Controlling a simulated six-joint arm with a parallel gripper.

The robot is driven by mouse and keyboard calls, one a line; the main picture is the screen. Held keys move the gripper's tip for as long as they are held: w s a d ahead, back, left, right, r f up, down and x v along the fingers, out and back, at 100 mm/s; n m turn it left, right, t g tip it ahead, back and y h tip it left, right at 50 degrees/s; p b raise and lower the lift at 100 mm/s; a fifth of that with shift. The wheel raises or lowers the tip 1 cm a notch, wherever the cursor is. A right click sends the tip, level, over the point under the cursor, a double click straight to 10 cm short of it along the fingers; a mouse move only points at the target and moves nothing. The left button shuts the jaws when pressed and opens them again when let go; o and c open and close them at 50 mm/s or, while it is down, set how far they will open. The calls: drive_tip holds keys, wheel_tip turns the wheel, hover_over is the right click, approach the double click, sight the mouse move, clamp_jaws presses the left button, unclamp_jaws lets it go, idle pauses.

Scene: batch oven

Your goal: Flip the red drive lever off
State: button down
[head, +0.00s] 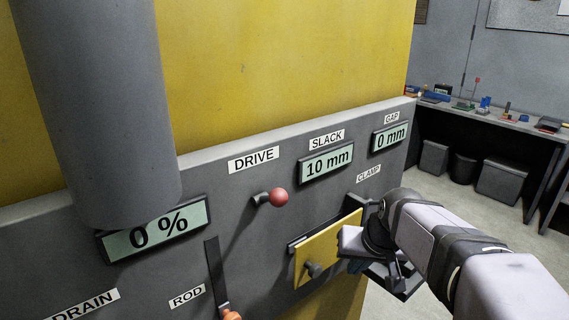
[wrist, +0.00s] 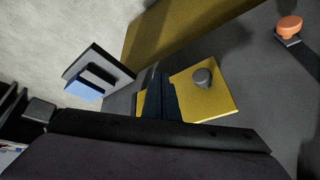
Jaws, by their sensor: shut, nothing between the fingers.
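The red drive lever (head: 278,197) shows in the head view as a red ball on a short dark stem, sticking out of the grey panel below the DRIVE label (head: 254,160). It does not show in the wrist view. My gripper (head: 357,264) is right of and below the lever, apart from it, beside the yellow plate. Its dark fingers (wrist: 155,98) show in the wrist view, closed together with nothing between them, in front of the yellow plate. In the head view my wrist partly hides the fingers.
The yellow plate (head: 318,252) with a grey knob (wrist: 203,77) juts out between lever and gripper. The orange rod handle (head: 231,315) hangs lower left. A thick grey column (head: 100,100) stands left. Displays read 0 %, 10 mm and 0 mm. A bench (head: 490,118) stands behind right.

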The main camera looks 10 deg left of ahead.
drive_tip(key=w+a+r+n+t+y, duration=0.1)
drive_tip(key=w+a+r+t+y, duration=0.15)
drive_tip(key=r, duration=0.95)
drive_tip(key=w+a+r+n+t+y, duration=0.1)
drive_tip(key=w+a+r, duration=0.15)
drive_tip(key=r, duration=1.05)
drive_tip(key=s+a+r+n+y, duration=0.2)
drive_tip(key=s+a+r, duration=0.25)
drive_tip(key=r, duration=0.45)
drive_tip(key=shift+s+a+f+n+g+p, duration=0.15)
drive_tip(key=shift+s+n+g, duration=0.3)
drive_tip(key=shift+s, duration=0.5)
drive_tip(key=shift+s+a+f+n+g+p, duration=0.15)
drive_tip(key=shift+s+n+g, duration=0.3)
drive_tip(key=shift+s, duration=0.5)
drive_tip(key=shift+s+a+f+n+g+p, duration=0.15)
drive_tip(key=shift+s+n+g, duration=0.3)
drive_tip(key=shift+s, duration=0.5)
drive_tip(key=shift+w+a+f, duration=0.1)
drive_tip(key=shift+a+f, duration=0.05)
